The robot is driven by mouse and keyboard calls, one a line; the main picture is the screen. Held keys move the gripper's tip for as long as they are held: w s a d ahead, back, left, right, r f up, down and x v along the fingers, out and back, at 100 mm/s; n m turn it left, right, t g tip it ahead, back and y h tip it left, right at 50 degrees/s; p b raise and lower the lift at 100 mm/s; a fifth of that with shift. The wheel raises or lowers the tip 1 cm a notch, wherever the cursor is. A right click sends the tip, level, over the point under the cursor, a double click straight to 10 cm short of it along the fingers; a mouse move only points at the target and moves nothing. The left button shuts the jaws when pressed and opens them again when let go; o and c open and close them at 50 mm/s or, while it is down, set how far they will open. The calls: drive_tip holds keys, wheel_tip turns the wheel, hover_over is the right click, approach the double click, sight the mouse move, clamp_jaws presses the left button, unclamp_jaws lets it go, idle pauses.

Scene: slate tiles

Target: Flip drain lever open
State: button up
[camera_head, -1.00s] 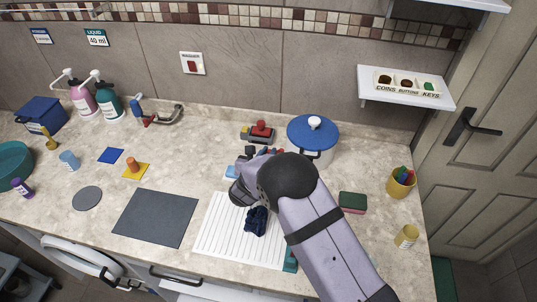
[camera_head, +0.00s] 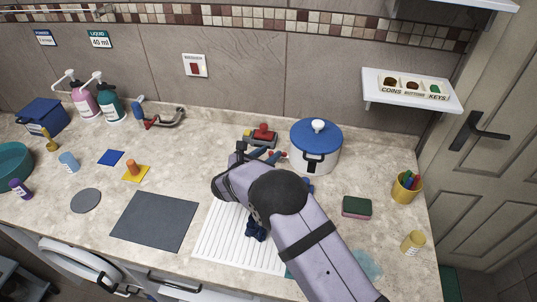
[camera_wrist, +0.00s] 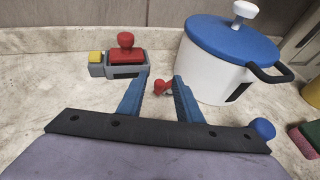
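My gripper (camera_wrist: 161,77) is open, its two blue fingers apart, pointing toward the back wall. A small red knob (camera_wrist: 162,87) shows between the fingers near their tips; I cannot tell whether they touch it. It stands on the counter left of the pot, and its lower part is hidden. A blue ball-shaped knob (camera_wrist: 262,129) shows to the right of the gripper. A metal pipe fitting with a red lever (camera_head: 165,118) lies far left by the wall. No label marks which part is the drain lever.
A white pot with a blue lid (camera_wrist: 230,70) stands close to the right finger. A grey box with a red knob (camera_wrist: 125,55) stands just beyond the left finger. A white ribbed mat (camera_head: 215,240) lies below my arm. The counter to the left is partly clear.

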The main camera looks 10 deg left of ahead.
drive_tip(key=shift+s+a, duration=0.1)
drive_tip(key=shift+s+a+r+b, duration=0.15)
drive_tip(key=shift+s+a+b, duration=0.05)
drive_tip(key=shift+s+b, duration=0.25)
drive_tip(key=shift+b+v, duration=0.95)
drive_tip(key=shift+v, duration=2.05)
drive_tip(key=shift+d, duration=0.15)
drive_tip(key=shift+r, duration=0.1)
